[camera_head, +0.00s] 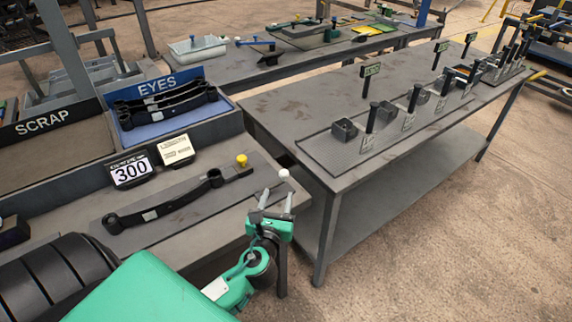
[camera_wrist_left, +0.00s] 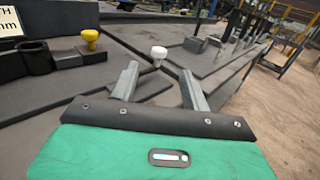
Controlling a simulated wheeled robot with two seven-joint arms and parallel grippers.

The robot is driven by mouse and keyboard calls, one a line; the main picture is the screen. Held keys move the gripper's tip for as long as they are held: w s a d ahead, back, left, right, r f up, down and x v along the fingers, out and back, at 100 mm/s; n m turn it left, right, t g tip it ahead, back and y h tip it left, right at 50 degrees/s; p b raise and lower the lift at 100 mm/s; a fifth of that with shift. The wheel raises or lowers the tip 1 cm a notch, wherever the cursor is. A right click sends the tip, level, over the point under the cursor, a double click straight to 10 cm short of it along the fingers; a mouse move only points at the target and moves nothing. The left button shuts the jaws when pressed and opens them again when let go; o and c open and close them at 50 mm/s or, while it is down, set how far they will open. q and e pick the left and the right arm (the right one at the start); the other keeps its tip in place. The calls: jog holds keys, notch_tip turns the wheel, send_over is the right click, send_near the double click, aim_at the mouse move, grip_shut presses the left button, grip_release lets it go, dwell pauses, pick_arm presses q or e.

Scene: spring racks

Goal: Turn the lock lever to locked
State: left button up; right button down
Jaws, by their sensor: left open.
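A white knob (camera_head: 283,173) stands at the front right corner of the near bench, just beyond my left gripper (camera_head: 275,198). In the left wrist view the white knob (camera_wrist_left: 158,52) shows between and beyond the open fingers (camera_wrist_left: 158,74), apart from them. A yellow knob (camera_head: 241,159) stands at the right end of a dark leaf spring (camera_head: 172,203) on a plate; it also shows in the left wrist view (camera_wrist_left: 90,37). Which knob belongs to the lock lever is unclear, and no lock marking is readable. My right gripper is out of view.
A display reading 300 (camera_head: 131,171) and a small sign (camera_head: 176,150) stand behind the spring. A blue EYES bin (camera_head: 157,86) holds more springs, beside a SCRAP bin (camera_head: 44,122). A second table (camera_head: 262,112) with a rack of posts stands to the right, across a gap.

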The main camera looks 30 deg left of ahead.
aim_at(283, 175)
pick_arm(q)
jog(key=p+x, duration=0.1)
jog(key=x, duration=1)
jog(key=shift+w+a+p, duration=0.3)
jog(key=shift+w, duration=0.3)
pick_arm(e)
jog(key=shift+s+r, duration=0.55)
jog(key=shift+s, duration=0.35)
pick_arm(q)
jog(key=shift+c, duration=0.5)
grip_shut()
